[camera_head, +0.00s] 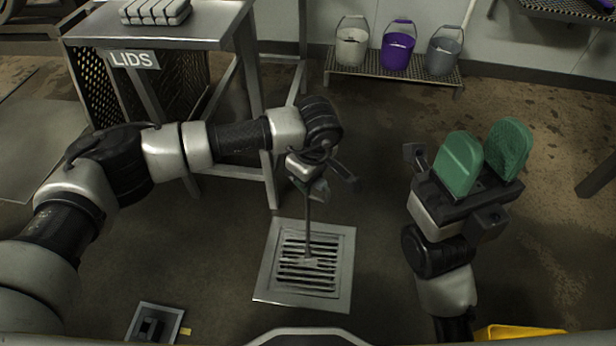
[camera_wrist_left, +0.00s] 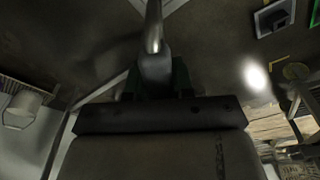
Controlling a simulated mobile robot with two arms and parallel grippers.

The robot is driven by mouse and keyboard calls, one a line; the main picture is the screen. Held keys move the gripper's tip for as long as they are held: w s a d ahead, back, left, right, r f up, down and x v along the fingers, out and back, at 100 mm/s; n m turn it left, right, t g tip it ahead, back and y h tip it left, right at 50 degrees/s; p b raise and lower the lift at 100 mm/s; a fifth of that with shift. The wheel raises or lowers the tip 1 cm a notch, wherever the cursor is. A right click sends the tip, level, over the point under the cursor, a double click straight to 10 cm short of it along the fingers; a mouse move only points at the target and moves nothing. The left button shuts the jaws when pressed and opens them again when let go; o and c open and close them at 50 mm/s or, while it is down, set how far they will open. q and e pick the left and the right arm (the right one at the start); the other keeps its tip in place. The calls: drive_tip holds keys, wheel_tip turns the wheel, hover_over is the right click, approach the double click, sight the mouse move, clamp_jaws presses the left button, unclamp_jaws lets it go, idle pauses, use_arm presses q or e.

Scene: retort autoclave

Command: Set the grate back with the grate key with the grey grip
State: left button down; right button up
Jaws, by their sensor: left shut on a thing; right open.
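The grate (camera_head: 293,281) is a slotted metal plate within a pale square frame (camera_head: 341,262) in the floor. My left gripper (camera_head: 308,188) is above it, shut on the grate key (camera_head: 309,222). The key's thin shaft runs down, close to upright, and its lower end meets the slots near the grate's middle; I cannot tell whether it is hooked in. In the left wrist view the key's grey grip (camera_wrist_left: 155,68) sits between the green finger pads. My right gripper (camera_head: 484,155) is open and empty, right of the grate, its green pads apart.
A small square floor fitting (camera_head: 172,314) with a dark opening lies at lower left. A metal table (camera_head: 205,25) with a LIDS sign stands behind my left arm. Several buckets stand on a low rack (camera_head: 385,72) at the back. The floor between grate and rack is clear.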

use_arm(q)
drive_tip(key=shift+r+p, duration=0.6)
drive_tip(key=shift+r, duration=0.6)
drive_tip(key=shift+a, duration=0.1)
